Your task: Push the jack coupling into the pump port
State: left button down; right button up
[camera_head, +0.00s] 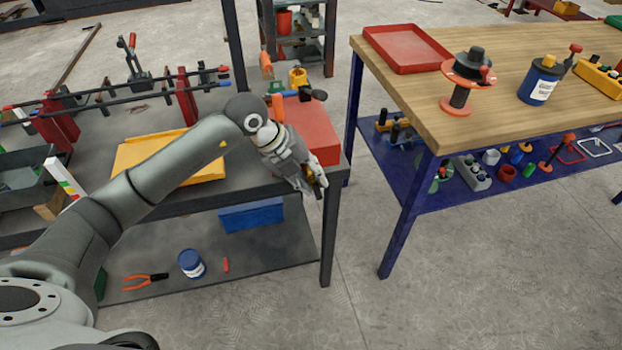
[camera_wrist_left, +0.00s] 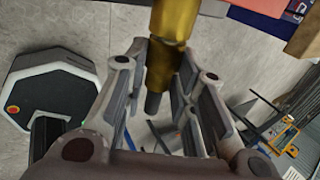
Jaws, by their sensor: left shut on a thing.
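My left gripper (camera_head: 317,190) is at the front right corner of the dark workbench, beside a red box-shaped body (camera_head: 314,128) that may be the pump. It is shut on a brass-coloured cylindrical coupling, which shows as a small gold piece in the head view. In the left wrist view the coupling (camera_wrist_left: 171,28) runs from the top edge down between the fingers (camera_wrist_left: 165,90), with a darker, narrower end below. The pump port cannot be made out, and I cannot tell whether the coupling touches it. My right gripper is out of view.
The dark workbench (camera_head: 85,198) carries a yellow tray (camera_head: 150,160) and bar clamps. A wooden table (camera_head: 440,108) with a red tray (camera_head: 405,48) and a cable reel (camera_head: 465,75) stands to the right. Clear floor lies between and in front of them.

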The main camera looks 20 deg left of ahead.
pick_arm(q)
jog(key=shift+w+a+r, duration=0.1)
jog(key=shift+w, duration=0.05)
jog(key=c, duration=1.1)
grip_release()
jog(key=v, duration=1.2)
